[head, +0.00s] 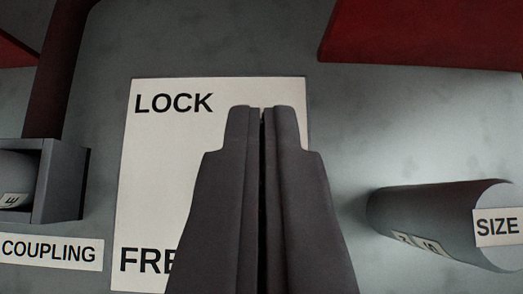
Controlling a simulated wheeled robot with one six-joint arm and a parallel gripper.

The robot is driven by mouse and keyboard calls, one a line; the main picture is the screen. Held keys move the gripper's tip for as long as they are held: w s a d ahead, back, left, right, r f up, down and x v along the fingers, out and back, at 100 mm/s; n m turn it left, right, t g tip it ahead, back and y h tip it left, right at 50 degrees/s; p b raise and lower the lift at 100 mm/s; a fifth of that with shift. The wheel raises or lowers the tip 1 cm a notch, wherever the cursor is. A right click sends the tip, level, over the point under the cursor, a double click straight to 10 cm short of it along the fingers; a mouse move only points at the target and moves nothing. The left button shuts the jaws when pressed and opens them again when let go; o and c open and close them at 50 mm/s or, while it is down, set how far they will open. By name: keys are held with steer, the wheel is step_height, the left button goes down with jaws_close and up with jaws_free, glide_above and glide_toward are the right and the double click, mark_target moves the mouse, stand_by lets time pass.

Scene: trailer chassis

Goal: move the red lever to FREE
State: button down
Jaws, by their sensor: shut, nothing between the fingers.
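A white plate (155,180) on the grey surface reads LOCK at its top and FRE at its bottom, where the rest of the word is hidden behind my gripper. My gripper (261,112) is shut and empty, its fingertips side by side in front of the plate, just right of the word LOCK. I see no red lever on the visible part of the plate. My gripper hides much of its right side and lower middle, so I cannot tell whether the lever is there.
A dark red bar (60,75) runs down the left to a grey box (62,180) above a COUPLING label (50,251). A grey cylinder (430,210) with a SIZE label (498,227) sticks out at right. A red panel (430,35) crosses the upper right.

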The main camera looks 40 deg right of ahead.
steer(key=shift+s+a+f+t+h, duration=0.1)
steer(key=shift+s+a+t+h, duration=0.35)
steer(key=shift+s+t+h, duration=0.05)
steer(key=shift+s+a+f, duration=0.25)
steer(key=shift+s+a, duration=0.3)
steer(key=shift+f, duration=0.1)
steer(key=shift+s+a+f, duration=0.1)
steer(key=shift+s+f, duration=0.05)
steer(key=shift+f, duration=0.1)
